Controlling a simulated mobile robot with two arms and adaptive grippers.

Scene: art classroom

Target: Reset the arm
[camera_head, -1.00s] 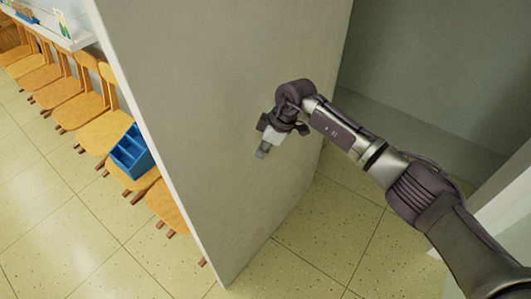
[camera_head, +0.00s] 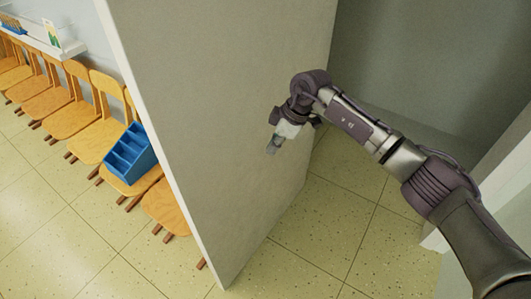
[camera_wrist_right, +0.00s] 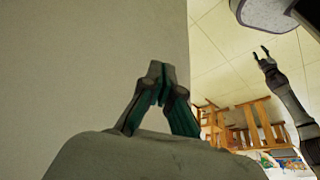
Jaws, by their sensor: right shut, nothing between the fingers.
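My right arm reaches in from the right in the head view and bends down at the wrist. My right gripper (camera_head: 274,146) is shut and empty, in front of a large grey panel (camera_head: 220,90). I cannot tell whether it touches the panel. In the right wrist view the fingers of this gripper (camera_wrist_right: 155,72) meet at their tips, with the panel filling the left side. A second arm at the right of that view looks like my left one. Its small gripper (camera_wrist_right: 262,53) has two spread fingers with nothing between them. The left arm is not in the head view.
Several wooden chairs (camera_head: 75,118) stand in a row left of the panel. A blue compartment box (camera_head: 130,155) sits on one of them. A white ledge (camera_head: 40,45) runs along the wall. The tiled floor (camera_head: 70,230) at lower left is clear.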

